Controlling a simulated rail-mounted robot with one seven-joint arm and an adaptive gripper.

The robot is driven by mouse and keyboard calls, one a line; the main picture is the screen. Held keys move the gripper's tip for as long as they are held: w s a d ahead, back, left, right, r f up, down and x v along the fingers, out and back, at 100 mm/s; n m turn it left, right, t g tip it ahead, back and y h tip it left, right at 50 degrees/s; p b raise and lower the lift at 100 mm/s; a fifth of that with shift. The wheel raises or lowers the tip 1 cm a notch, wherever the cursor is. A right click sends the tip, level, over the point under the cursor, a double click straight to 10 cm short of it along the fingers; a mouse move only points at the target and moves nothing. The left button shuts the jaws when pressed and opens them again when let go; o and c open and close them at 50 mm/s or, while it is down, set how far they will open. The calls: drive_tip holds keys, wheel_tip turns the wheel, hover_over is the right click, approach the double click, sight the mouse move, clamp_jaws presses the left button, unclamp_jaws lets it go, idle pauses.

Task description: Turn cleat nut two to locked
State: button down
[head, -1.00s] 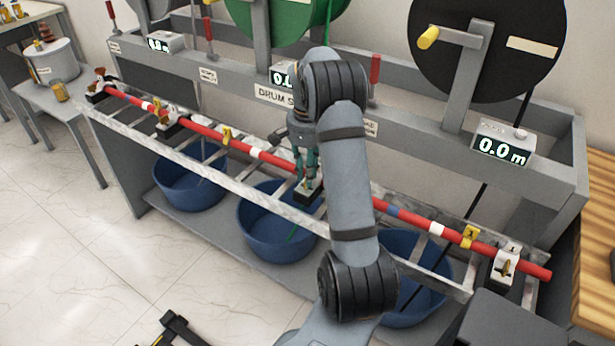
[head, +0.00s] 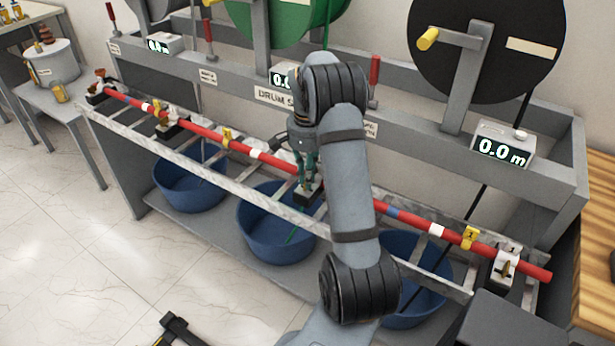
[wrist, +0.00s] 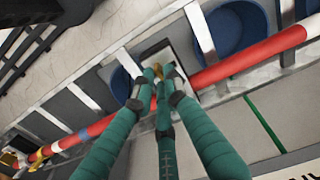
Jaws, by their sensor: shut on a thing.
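A long red cable (head: 275,161) with white, yellow and blue bands lies along the grey ladder rack. My gripper (wrist: 157,72), with teal fingers, is shut on a small brass nut (wrist: 151,71) at a dark cleat block (head: 306,197) near the middle of the rack. The fingers hide most of the nut, so its turned position cannot be read. My arm hides part of the cable just right of this cleat. Another cleat (head: 506,262) with a brass nut stands at the right end, and two more (head: 172,127) (head: 101,92) stand to the left.
Blue tubs (head: 190,183) stand below the rack. Drum reels, a green one (head: 282,15) and a black one (head: 480,60), hang behind it. Red-handled levers (head: 375,69) and a readout box (head: 502,145) are near the back rail. The floor in front is clear at left.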

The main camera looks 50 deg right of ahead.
drive_tip(key=shift+w+f+m+b, duration=0.1)
drive_tip(key=shift+f+m+b, duration=0.05)
drive_tip(key=shift+m+b, duration=0.6)
drive_tip(key=shift+r+m, duration=0.2)
drive_tip(key=shift+m, duration=0.35)
drive_tip(key=c, duration=2)
unclamp_jaws()
drive_tip(key=shift+c, duration=0.2)
wheel_tip(320, 180, up, 12)
drive_tip(key=shift+f, duration=0.1)
